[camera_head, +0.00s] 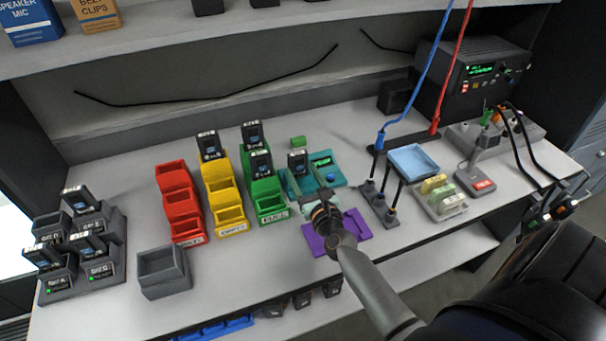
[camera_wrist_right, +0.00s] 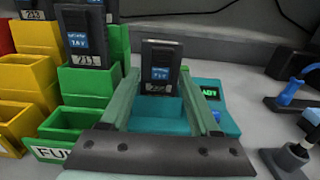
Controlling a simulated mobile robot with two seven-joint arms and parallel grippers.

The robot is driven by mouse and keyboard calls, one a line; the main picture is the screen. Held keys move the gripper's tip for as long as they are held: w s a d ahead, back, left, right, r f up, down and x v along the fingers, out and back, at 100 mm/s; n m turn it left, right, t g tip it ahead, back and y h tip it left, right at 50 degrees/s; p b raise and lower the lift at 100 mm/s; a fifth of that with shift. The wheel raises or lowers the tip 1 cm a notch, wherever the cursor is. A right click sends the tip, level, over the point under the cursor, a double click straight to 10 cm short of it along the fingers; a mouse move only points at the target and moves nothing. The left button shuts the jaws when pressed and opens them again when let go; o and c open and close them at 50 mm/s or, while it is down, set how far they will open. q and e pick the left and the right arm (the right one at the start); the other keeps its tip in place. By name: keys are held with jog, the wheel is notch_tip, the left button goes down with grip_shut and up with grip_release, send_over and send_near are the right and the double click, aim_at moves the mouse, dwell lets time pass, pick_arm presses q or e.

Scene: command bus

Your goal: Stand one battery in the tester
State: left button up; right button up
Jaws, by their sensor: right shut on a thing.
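A black battery with a blue label (camera_head: 297,160) stands upright at the teal tester (camera_head: 332,180). In the right wrist view the battery (camera_wrist_right: 161,66) is between the tips of my right gripper's two green fingers (camera_wrist_right: 158,75), which are shut on it. The tester's teal body (camera_wrist_right: 228,122) lies below and around it, with a lit green display (camera_wrist_right: 208,92) to the right. I cannot tell whether the battery's foot is seated in the tester. My right gripper (camera_head: 302,190) reaches in from the front in the head view. My left gripper is not in view.
Red (camera_head: 187,232), yellow (camera_head: 232,222) and green bins (camera_head: 272,210) stand left of the tester, some holding batteries. Grey chargers (camera_head: 105,265) with batteries stand far left. A purple mat (camera_head: 352,228) lies in front, and a blue tray (camera_head: 412,150) stands to the right.

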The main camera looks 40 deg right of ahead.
jog(key=o, duration=1.5)
jog(key=shift+f, duration=0.1)
jog(key=b+v, duration=0.2)
jog(key=v, duration=1)
jog(key=shift+s, duration=0.3)
